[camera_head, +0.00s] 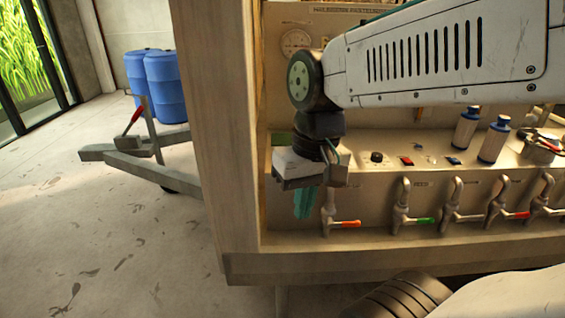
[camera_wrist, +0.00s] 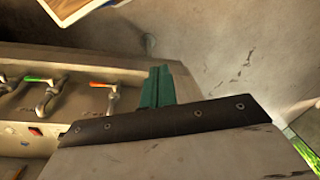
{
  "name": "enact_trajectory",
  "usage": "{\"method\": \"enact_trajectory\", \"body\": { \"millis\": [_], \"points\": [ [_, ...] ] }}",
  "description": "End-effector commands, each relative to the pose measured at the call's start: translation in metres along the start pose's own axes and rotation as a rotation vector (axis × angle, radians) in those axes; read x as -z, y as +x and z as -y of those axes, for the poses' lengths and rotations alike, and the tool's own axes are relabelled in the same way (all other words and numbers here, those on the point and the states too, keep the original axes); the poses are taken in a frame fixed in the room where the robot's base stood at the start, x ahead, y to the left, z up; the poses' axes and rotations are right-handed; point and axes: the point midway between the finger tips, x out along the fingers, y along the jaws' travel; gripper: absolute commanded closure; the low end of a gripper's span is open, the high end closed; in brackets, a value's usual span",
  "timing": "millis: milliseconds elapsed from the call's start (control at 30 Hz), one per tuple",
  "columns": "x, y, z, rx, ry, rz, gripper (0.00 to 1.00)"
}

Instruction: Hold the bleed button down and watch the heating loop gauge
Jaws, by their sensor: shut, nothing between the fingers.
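My gripper (camera_head: 304,204) is shut and empty, its teal fingers pointing down in front of the panel's left end, left of the orange-handled tap (camera_head: 345,223). In the wrist view the closed fingers (camera_wrist: 158,86) show beside that tap. A black round knob (camera_head: 377,157), a red button (camera_head: 407,161) and a blue button (camera_head: 453,161) sit on the ledge to the right, apart from the gripper. I cannot tell which is the bleed button. A round dial gauge (camera_head: 295,42) is on the back panel at upper left; its reading and label are too small to read.
Several taps with coloured handles, one green (camera_head: 420,220), line the panel front. A wooden post (camera_head: 225,120) bounds the left side. Blue barrels (camera_head: 165,88) and a trailer hitch (camera_head: 140,160) stand beyond.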

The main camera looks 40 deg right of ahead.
Motion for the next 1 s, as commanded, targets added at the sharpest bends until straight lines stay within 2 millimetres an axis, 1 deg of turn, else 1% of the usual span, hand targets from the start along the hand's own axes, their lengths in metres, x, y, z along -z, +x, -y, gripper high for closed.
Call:
{"method": "enact_trajectory", "body": {
  "millis": [33, 67, 100, 167, 200, 233, 267, 300, 367, 400, 500, 600, 700, 800, 1000],
  "points": [
    [0.02, 0.006, -0.002, 0.043, 0.099, 0.02, 1.0],
    [0.034, 0.008, -0.003, 0.076, 0.164, 0.019, 1.0],
    [0.054, 0.012, -0.003, 0.124, 0.261, 0.017, 1.0],
    [0.088, 0.017, -0.006, 0.202, 0.423, 0.001, 1.0],
    [0.113, 0.02, -0.011, 0.255, 0.542, -0.016, 1.0],
    [0.132, 0.022, -0.016, 0.298, 0.64, -0.03, 1.0],
    [0.153, 0.024, -0.022, 0.34, 0.742, -0.048, 1.0],
    [0.179, 0.026, -0.031, 0.397, 0.877, -0.072, 1.0],
    [0.215, 0.028, -0.046, 0.474, 1.07, -0.11, 1.0],
    [0.237, 0.028, -0.057, 0.524, 1.191, -0.134, 1.0],
    [0.281, 0.026, -0.084, 0.636, 1.463, -0.191, 1.0],
    [0.31, 0.021, -0.106, 0.729, 1.678, -0.235, 1.0],
    [0.327, 0.015, -0.119, 0.797, 1.822, -0.265, 1.0],
    [0.333, 0.011, -0.124, 0.831, 1.895, -0.276, 1.0],
    [0.334, 0.01, -0.124, 0.836, 1.906, -0.277, 1.0]
  ]
}}
